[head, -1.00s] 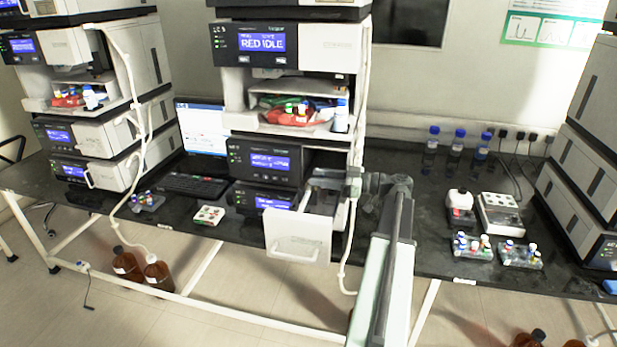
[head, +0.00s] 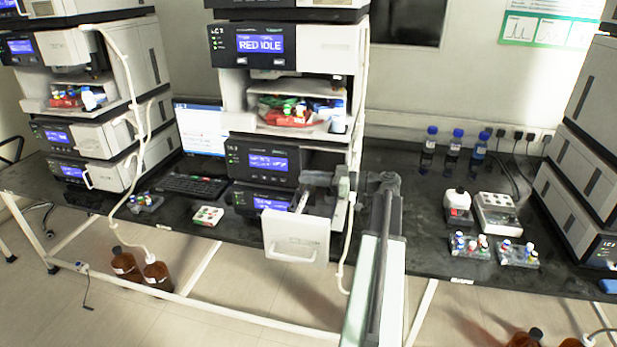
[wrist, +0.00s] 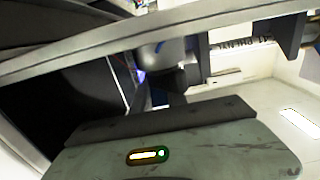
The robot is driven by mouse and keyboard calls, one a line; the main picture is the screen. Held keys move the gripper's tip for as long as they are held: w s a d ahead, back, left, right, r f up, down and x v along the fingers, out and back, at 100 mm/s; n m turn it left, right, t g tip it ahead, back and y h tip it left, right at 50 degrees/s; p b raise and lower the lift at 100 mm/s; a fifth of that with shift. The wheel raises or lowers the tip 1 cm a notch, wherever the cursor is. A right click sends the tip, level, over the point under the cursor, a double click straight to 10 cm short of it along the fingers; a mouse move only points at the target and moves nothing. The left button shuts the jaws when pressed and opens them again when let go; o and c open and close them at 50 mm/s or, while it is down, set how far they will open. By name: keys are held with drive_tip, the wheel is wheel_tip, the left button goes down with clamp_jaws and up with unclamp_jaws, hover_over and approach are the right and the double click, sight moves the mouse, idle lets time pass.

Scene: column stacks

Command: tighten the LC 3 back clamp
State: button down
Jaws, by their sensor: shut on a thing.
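A white-fronted drawer (head: 296,238) stands pulled out low on this stack. My gripper (head: 308,182) reaches left over the open drawer, close to the stack's lower front. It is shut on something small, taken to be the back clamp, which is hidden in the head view. In the wrist view, the gripper's body fills the bottom, a pale drawer wall (wrist: 150,37) crosses above, and a rounded grey part (wrist: 162,52) sits behind it. The held part cannot be made out.
A white tube (head: 362,100) hangs down the stack's right side, close to my arm. Blue-capped bottles (head: 454,150), a small white device (head: 498,212) and vial racks (head: 470,245) stand right on the dark bench. A keyboard (head: 192,186) lies left.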

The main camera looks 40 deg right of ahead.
drive_tip(key=p, duration=0.2)
drive_tip(key=r+g+h+p, duration=0.1)
drive_tip(key=p, duration=0.1)
drive_tip(key=shift+w+a+g, duration=0.1)
drive_tip(key=shift+a+g, duration=0.1)
drive_tip(key=shift+g, duration=0.1)
drive_tip(key=g+p, duration=0.1)
drive_tip(key=p, duration=0.2)
drive_tip(key=shift+w+a+h, duration=0.1)
drive_tip(key=shift+w+h, duration=0.1)
drive_tip(key=shift+h, duration=0.2)
drive_tip(key=g+p, duration=0.1)
drive_tip(key=g+h+p, duration=0.1)
drive_tip(key=p, duration=0.1)
drive_tip(key=f+g+p, duration=0.1)
drive_tip(key=p, duration=0.1)
drive_tip(key=shift+w+a+h, duration=0.2)
drive_tip(key=shift+w+h, duration=0.1)
drive_tip(key=shift+w+a+f+g+h+p, duration=0.15)
drive_tip(key=shift+f+g+h+p, duration=0.4)
drive_tip(key=shift+p, duration=0.75)
drive_tip(key=shift+g, duration=0.45)
drive_tip(key=c, duration=1.3)
unclamp_jaws()
drive_tip(key=shift+r, duration=0.1)
drive_tip(key=shift+r, duration=0.1)
